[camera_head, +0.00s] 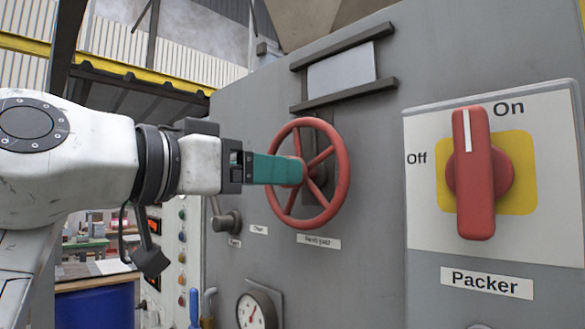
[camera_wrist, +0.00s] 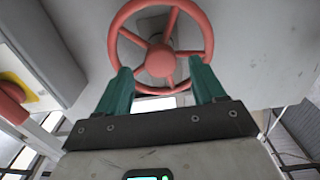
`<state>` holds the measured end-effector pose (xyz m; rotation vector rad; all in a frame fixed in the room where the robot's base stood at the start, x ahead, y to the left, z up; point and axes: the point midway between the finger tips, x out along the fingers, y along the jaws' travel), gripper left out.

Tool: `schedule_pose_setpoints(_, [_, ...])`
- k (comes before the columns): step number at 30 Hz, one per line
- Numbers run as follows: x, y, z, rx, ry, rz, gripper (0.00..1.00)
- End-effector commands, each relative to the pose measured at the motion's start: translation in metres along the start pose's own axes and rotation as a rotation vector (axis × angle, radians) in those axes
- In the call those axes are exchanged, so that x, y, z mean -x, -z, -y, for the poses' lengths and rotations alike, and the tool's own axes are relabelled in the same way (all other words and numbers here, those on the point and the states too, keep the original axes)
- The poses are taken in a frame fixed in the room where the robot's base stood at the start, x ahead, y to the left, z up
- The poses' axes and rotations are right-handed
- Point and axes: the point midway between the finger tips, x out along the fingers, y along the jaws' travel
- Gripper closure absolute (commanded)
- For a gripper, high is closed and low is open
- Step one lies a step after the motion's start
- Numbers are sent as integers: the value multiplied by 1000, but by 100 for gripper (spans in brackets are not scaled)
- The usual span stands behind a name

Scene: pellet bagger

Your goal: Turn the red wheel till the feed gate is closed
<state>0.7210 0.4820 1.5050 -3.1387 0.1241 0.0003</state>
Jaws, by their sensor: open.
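The red wheel (camera_head: 340,172) is mounted on the grey machine panel, with spokes and a round hub. In the wrist view the red wheel (camera_wrist: 207,32) fills the upper middle, its hub between and beyond my fingertips. My gripper (camera_head: 296,170) has green fingers that reach the wheel's hub area from the left. In the wrist view my gripper (camera_wrist: 160,75) is open, one finger on each side of the lower rim. I cannot tell whether the fingers touch the wheel. A label (camera_head: 318,241) sits below the wheel. The feed gate itself cannot be made out.
A red Packer switch (camera_head: 474,175) on a white plate is at the right, its white mark pointing up. A pale window (camera_head: 341,69) between two rails is above the wheel. A knob (camera_head: 226,222) and a gauge (camera_head: 256,310) are at lower left of the panel.

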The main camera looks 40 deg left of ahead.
Motion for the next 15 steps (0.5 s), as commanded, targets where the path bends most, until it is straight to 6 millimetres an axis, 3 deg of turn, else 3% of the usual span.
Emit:
schedule_pose_setpoints(6, [-36, 2, 0, 2, -2, 1, 31])
schedule_pose_setpoints(15, [-53, 0, 0, 0, 0, -1, 31])
